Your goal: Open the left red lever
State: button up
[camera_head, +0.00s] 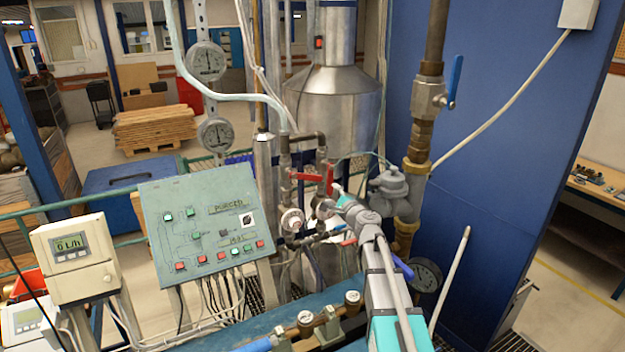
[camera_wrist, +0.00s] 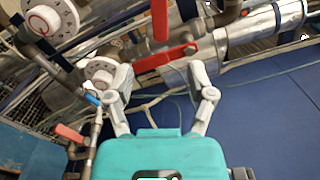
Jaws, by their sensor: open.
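Two red levers show on the pipework in the head view. The left red lever (camera_head: 306,177) points sideways, and the other red lever (camera_head: 330,180) stands more upright just right of it. In the wrist view one red lever (camera_wrist: 160,58) lies slantwise just beyond my fingertips, and another red lever (camera_wrist: 160,20) points up at the top edge. I cannot tell which of these is the left one. My gripper (camera_head: 338,196) is open and empty, just below and right of the levers. Its spread fingers also show in the wrist view (camera_wrist: 160,77). Contact with a lever is not visible.
White round valve knobs (camera_wrist: 98,72) sit left of my fingers, and a third red handle (camera_wrist: 69,133) is lower left. A control panel (camera_head: 207,225) stands left of the pipes. A blue-handled valve (camera_head: 430,95) and a blue wall (camera_head: 530,130) are at right.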

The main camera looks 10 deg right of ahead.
aim_at(315, 178)
jog(key=x, duration=1.3)
jog(key=shift+w, duration=0.1)
grip_shut()
jog(key=shift+a, duration=0.3)
jog(key=shift+d+f, duration=0.1)
jog(key=shift+d, duration=0.25)
